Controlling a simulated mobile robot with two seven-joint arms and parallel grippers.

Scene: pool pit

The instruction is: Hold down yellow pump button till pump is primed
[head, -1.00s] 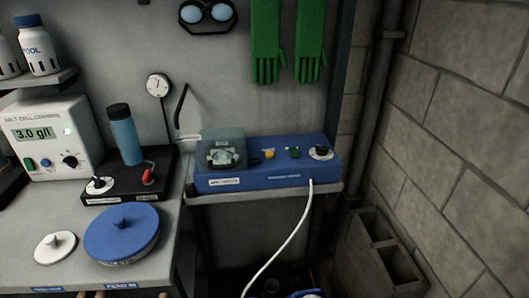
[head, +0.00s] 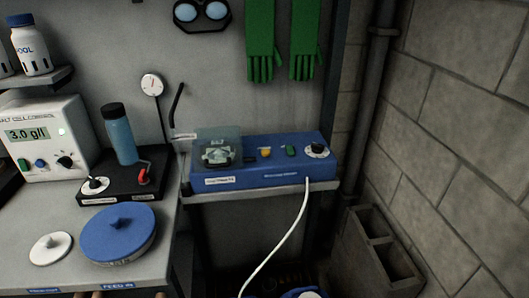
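The yellow pump button (head: 265,153) sits on top of the blue pump box (head: 262,176), between a clear-covered pump head (head: 218,148) on the left and a green button (head: 290,151) on the right. A black and white dial (head: 317,150) is at the box's right end. A white hose (head: 282,245) runs down from the box's front. Nothing touches the yellow button. Neither of my grippers shows in the head view.
The box stands on a narrow shelf right of a bench with a blue lid (head: 118,240), a white lid (head: 50,248), a blue bottle (head: 119,135) and a control unit (head: 42,140) reading 3.0 g/l. Green gloves (head: 262,40) hang above. A block wall (head: 450,130) bounds the right.

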